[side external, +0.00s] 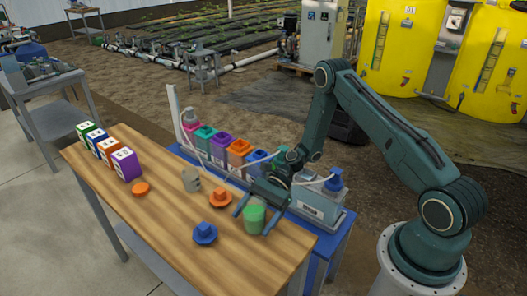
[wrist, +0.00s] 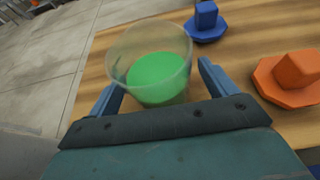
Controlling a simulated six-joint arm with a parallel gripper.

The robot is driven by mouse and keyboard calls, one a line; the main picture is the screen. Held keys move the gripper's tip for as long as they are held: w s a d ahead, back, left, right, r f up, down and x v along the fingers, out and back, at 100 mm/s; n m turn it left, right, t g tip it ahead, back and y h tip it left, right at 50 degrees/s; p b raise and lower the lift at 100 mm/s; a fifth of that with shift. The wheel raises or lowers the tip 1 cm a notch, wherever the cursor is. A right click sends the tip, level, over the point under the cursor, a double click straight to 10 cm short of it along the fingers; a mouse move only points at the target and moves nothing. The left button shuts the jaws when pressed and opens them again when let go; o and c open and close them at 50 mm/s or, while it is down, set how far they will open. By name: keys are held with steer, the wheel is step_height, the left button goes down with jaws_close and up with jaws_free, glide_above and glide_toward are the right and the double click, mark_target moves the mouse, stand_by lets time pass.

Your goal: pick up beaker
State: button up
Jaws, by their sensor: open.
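The beaker (wrist: 150,62) is a clear cup with green content and stands on the wooden table. In the side view the beaker (side external: 254,217) is near the table's edge on the blue bench side. My gripper (side external: 252,213) is low over the table, with its two fingers apart on either side of the beaker. In the wrist view my gripper (wrist: 158,82) is open, and the beaker is between and slightly beyond the fingertips. Whether a finger touches the beaker I cannot tell.
A blue knobbed piece (side external: 205,233) and an orange one (side external: 220,197) stand close to the beaker. A grey cup-like object (side external: 191,180) and an orange disc (side external: 140,188) are farther left. Several colored boxes (side external: 125,164) line the far end. A row of colored containers (side external: 238,152) stands behind.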

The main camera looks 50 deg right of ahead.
steer(key=shift+c, duration=0.4)
steer(key=c, duration=1.1)
steer(key=shift+r, duration=0.1)
step_height(320, 180, up, 20)
steer(key=shift+f, duration=0.1)
stand_by(0.4)
